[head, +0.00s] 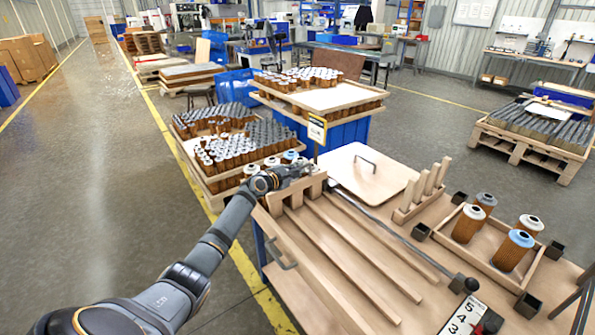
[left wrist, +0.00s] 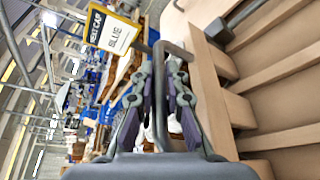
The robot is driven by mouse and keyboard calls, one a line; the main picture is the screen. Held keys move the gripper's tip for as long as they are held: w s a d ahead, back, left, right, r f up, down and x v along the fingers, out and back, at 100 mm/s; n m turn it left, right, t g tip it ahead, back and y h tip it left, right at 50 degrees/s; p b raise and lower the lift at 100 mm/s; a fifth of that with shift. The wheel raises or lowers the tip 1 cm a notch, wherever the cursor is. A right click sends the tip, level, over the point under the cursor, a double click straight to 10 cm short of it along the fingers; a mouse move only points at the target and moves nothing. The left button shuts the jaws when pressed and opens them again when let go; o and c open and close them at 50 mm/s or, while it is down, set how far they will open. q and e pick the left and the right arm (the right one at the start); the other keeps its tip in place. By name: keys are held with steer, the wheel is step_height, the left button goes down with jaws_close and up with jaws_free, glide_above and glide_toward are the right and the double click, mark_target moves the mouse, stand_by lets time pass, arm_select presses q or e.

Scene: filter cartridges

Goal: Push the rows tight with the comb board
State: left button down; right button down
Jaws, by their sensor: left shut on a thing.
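The comb board (head: 297,192) is a pale wooden piece with downward teeth. It stands at the far left end of the table, across the wooden rails (head: 345,238). My left gripper (head: 305,170) is over it, and in the left wrist view its fingers (left wrist: 168,80) are shut on a grey bar handle (left wrist: 160,105) beside the wood, apparently the board's handle. Several filter cartridges (head: 469,224) with grey, white and blue caps stand upright in a wooden tray frame (head: 497,268) at the right. The lanes between the rails look empty. My right gripper is not in view.
A flat board with a handle (head: 345,170) lies behind the lanes, with a peg rack (head: 405,214) to its right. A metal rod (head: 400,240) runs beside the lanes. Pallets of many cartridges (head: 225,145) stand behind. A "NEXT CAP BLUE" sign (head: 317,128) rises near my gripper.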

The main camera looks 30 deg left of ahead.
arm_select(q)
steer(key=c, duration=1.4)
jaws_free()
steer(key=shift+o, duration=0.2)
steer(key=v, duration=1.2)
steer(key=shift+a, duration=0.1)
